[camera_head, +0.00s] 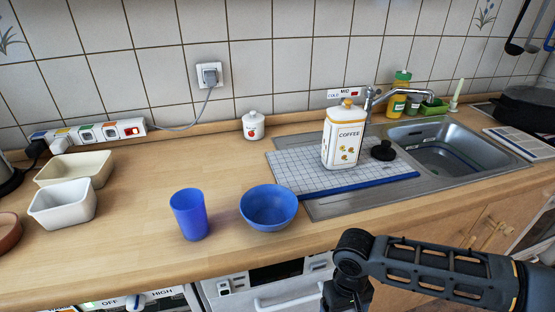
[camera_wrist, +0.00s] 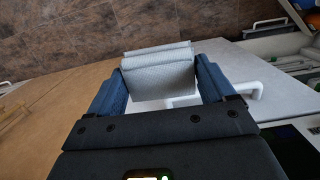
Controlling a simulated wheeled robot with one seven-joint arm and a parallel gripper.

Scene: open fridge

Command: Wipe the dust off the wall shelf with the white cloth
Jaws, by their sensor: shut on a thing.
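The white cloth (camera_wrist: 158,66) shows in the wrist view as a pale, folded, layered piece between my fingers. My gripper (camera_wrist: 160,80) is shut on it, with one blue finger at each side. The cloth's underside is hidden. In the head view my arm reaches in at the lower right, in front of the counter, and neither the gripper nor the cloth can be made out there. The wall shelf and its dust are in neither view.
The counter holds a blue cup (camera_head: 189,214), a blue bowl (camera_head: 268,208), a coffee canister (camera_head: 343,136), a small white jar (camera_head: 253,125) and pale dishes (camera_head: 63,204) at left. The sink (camera_head: 450,145) is at right. The wrist view shows brown floor (camera_wrist: 70,35) and a white handle (camera_wrist: 252,89).

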